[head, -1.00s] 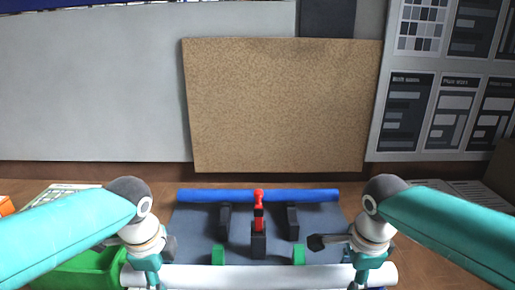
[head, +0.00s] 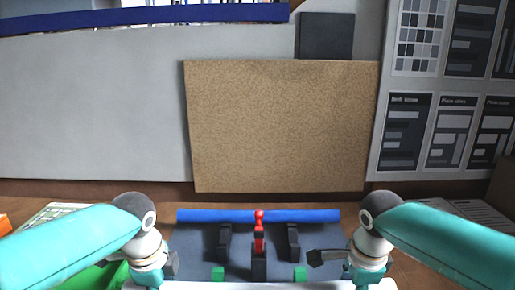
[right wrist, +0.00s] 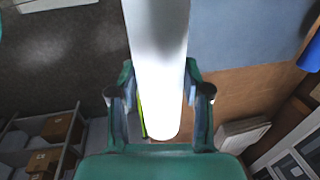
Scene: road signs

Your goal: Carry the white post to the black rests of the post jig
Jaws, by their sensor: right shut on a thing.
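The white post (head: 258,286) lies level across the bottom of the head view, mostly cut off by the frame. It is in front of the post jig (head: 190,250), a grey plate with two black rests, left (head: 224,243) and right (head: 293,243). My right gripper (right wrist: 160,100) is shut on the white post (right wrist: 158,60) near its right end, with a finger on each side. In the head view its fingers are cut off. My left gripper (head: 148,286) is at the post's left end; its fingers are out of frame.
A red clamp (head: 259,228) on a black block stands between the rests. A blue bar (head: 215,216) runs along the jig's back. Green blocks (head: 218,273) (head: 299,273) stand at its front. A green bin (head: 105,277) is at left. A tan board (head: 280,125) stands behind.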

